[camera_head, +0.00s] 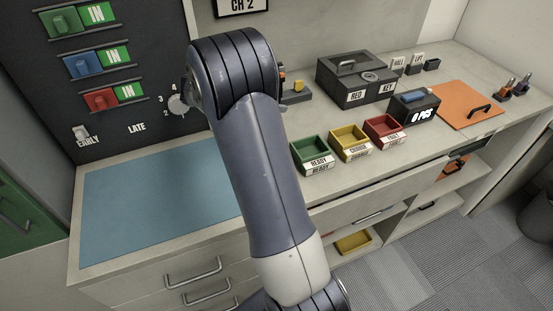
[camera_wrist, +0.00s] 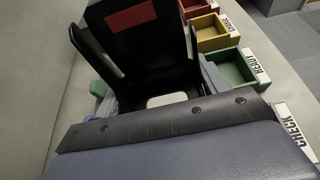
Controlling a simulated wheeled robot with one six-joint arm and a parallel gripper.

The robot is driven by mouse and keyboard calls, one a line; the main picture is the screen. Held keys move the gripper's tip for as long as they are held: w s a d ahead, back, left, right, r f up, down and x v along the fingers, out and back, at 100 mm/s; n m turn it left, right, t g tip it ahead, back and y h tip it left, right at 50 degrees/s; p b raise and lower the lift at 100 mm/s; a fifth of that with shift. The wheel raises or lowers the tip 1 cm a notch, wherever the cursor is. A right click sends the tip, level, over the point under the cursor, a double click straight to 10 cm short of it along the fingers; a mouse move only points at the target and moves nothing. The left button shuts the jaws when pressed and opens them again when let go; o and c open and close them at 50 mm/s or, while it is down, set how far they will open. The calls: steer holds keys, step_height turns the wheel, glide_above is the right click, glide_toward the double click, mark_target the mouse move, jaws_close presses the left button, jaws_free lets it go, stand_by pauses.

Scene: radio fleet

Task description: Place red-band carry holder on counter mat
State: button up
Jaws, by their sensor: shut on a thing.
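The black carry holder (camera_wrist: 150,55) with a red band (camera_wrist: 131,17) fills the upper middle of the wrist view. It has tall side walls, an opening at its base and a riveted dark strip across its near side. My gripper (camera_wrist: 158,88) is shut on it, with grey finger parts partly showing at either side. The head view does not show the gripper or holder; my arm covers that area. The blue counter mat (camera_head: 150,210) lies at the left of the counter, its visible part bare. Whether the holder touches the counter, I cannot tell.
Green (camera_head: 313,153), yellow (camera_head: 350,141) and red (camera_head: 386,130) trays stand right of my arm. Behind them are a black box (camera_head: 355,82), a display box (camera_head: 414,107) and an orange mat (camera_head: 465,106). A dark panel (camera_head: 105,135) with switches rises behind the blue mat.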

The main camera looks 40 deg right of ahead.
steer(key=f, duration=0.1)
steer(key=f+b, duration=0.1)
steer(key=shift+w+d+f, duration=0.1)
steer(key=shift+w+f, duration=0.25)
step_height(320, 180, down, 10)
steer(key=shift+r, duration=0.25)
steer(key=shift+f, duration=0.2)
steer(key=o, duration=1)
